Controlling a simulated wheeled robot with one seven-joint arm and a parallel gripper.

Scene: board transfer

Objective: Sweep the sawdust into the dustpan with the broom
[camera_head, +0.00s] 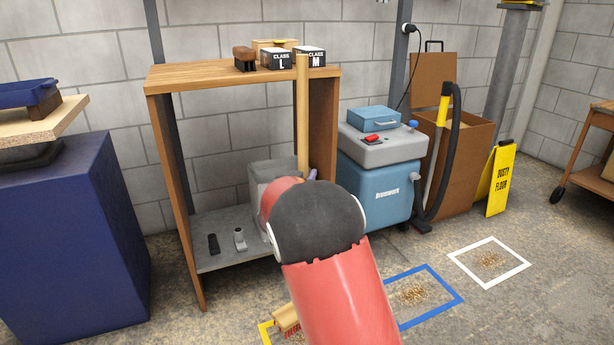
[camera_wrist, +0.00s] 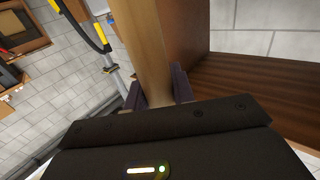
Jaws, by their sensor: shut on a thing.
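The broom's wooden handle (camera_head: 302,110) stands upright in front of the cabinet in the head view. The handle also fills the upper middle of the wrist view (camera_wrist: 146,45). My gripper (camera_wrist: 158,92) is shut on it, with dark fingers on both sides; my red arm hides most of the gripper in the head view. The broom head (camera_head: 286,317) is low, partly behind my arm, at a yellow floor outline (camera_head: 265,331). Sawdust (camera_head: 413,295) lies inside a blue outline, and more sawdust (camera_head: 490,260) inside a white outline. I cannot make out a dustpan.
A wooden cabinet (camera_head: 170,180) stands behind my arm, with small boxes on top. A blue-grey vacuum (camera_head: 375,190) with a hose stands right of it. A yellow sign (camera_head: 501,180) stands farther right. A dark blue block (camera_head: 70,240) is at left. Floor at lower right is clear.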

